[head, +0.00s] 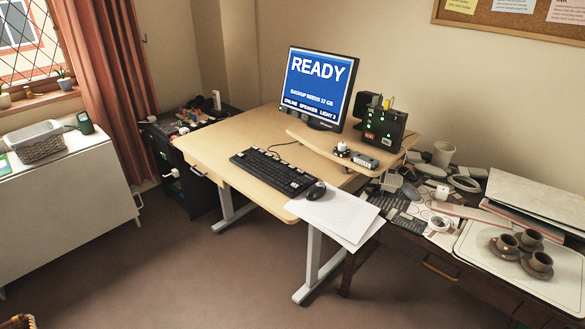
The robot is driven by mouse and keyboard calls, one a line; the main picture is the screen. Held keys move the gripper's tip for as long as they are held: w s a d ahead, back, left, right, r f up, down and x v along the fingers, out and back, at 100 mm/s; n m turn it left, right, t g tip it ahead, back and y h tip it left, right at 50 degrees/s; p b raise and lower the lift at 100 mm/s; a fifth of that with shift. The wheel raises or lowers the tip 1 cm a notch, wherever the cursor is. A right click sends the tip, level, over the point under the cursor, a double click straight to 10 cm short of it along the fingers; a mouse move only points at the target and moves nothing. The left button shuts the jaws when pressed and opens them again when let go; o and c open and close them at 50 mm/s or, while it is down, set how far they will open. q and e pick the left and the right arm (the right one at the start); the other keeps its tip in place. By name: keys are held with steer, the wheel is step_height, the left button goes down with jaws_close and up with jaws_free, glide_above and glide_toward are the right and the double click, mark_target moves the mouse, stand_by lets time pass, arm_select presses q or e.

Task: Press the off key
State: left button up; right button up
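No off key can be made out at this distance. A black keyboard (273,172) lies on the pale wooden desk (215,145); its key labels are too small to read. A black box (383,128) with green lights and a small red label stands on the raised shelf (395,153), right of the monitor. A small grey device (364,160) lies in front of the box; its markings are unreadable. The monitor (320,84) shows "READY" on blue, with "BACKUP NEEDS 12 GB" and a status line below. Neither of my grippers is in view.
A black mouse (316,190) and white papers (338,217) lie at the desk's right front corner. A cluttered dark table (440,268) with brown cups stands at right. A white cabinet (65,205) with a basket (37,142) stands at left. The carpet (190,265) between is open.

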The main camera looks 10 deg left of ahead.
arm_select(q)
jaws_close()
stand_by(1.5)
